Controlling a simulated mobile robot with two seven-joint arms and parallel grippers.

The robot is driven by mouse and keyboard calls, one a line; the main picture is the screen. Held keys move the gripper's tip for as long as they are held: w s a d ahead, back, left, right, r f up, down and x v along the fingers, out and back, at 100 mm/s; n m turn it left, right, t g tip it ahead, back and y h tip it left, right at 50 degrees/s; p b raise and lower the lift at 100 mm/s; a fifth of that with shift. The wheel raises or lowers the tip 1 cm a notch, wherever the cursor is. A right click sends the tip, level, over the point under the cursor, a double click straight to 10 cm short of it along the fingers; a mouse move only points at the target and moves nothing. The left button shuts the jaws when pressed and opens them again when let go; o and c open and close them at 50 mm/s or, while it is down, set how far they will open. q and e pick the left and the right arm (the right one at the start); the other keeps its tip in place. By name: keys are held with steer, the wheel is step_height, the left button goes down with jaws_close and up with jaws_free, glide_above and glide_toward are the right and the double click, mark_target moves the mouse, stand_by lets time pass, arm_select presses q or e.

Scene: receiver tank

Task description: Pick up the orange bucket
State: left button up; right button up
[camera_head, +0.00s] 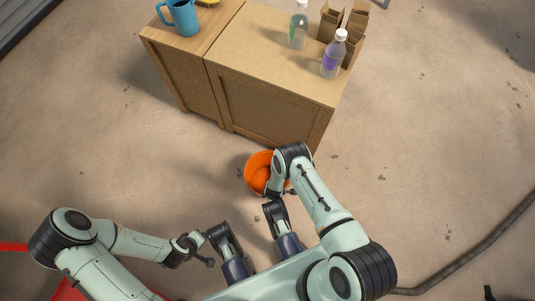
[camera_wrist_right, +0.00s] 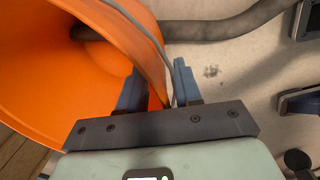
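The orange bucket (camera_head: 258,172) stands on the floor in front of the wooden cabinet; my right forearm and wrist cover part of it. In the right wrist view the bucket (camera_wrist_right: 55,75) fills the left side, its open inside facing the camera. My right gripper (camera_wrist_right: 160,88) is at the bucket's rim. One finger is on the inside and the other on the outside, with the wall between them. A narrow gap shows beside the outer finger, so the gripper looks open. My left gripper (camera_head: 205,251) is low on the left, away from the bucket; its opening is unclear.
The wooden cabinet (camera_head: 265,105) stands just behind the bucket. On it are a blue mug (camera_head: 183,18), two bottles (camera_head: 333,55) and cardboard boxes (camera_head: 330,22). A dark hose (camera_head: 460,257) lies on the floor at the right. Floor to the right of the bucket is clear.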

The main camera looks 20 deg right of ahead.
steer(key=shift+c, duration=0.3)
jaws_close()
stand_by(1.2)
